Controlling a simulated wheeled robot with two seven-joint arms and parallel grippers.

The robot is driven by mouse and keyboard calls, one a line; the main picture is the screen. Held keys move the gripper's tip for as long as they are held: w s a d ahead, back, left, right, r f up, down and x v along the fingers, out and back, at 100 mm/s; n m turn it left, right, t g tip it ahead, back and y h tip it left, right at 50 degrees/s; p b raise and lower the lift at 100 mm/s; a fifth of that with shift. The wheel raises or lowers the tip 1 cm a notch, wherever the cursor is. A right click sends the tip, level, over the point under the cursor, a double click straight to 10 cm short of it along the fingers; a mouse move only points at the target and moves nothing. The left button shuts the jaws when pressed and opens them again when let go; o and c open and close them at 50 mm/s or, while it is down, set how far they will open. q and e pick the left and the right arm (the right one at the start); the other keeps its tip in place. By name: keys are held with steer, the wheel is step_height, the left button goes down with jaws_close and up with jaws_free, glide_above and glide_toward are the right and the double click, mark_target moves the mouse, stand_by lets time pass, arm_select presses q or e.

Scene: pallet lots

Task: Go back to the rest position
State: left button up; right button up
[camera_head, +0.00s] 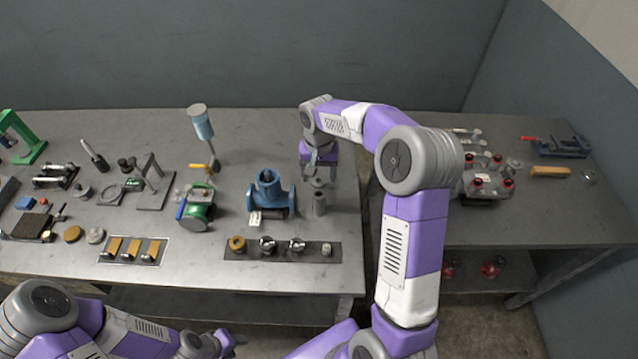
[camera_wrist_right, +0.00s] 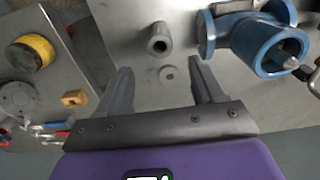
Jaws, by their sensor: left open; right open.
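My right gripper (camera_head: 319,178) hangs over the right end of the left bench (camera_head: 345,225), beside the blue valve body (camera_head: 268,193). In the right wrist view its fingers (camera_wrist_right: 163,82) are spread apart with nothing between them but bench top and a small grey disc (camera_wrist_right: 168,73). A grey hollow cylinder (camera_wrist_right: 160,40) stands just beyond the fingertips; it also shows in the head view (camera_head: 319,203). The blue valve body (camera_wrist_right: 262,45) lies to the right of the fingers in that view. My left gripper (camera_head: 228,342) is low at the front of the bench, open and apart from any part.
A dark strip (camera_head: 282,249) with rings and fittings lies near the bench's front edge. A green valve (camera_head: 197,211) and a tray with wooden pieces (camera_head: 134,249) are further left. A second bench (camera_head: 560,215) stands right, across a gap, holding red-topped parts (camera_head: 487,180) and a vise (camera_head: 560,146).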

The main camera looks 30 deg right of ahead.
steer(key=shift+r, duration=0.9)
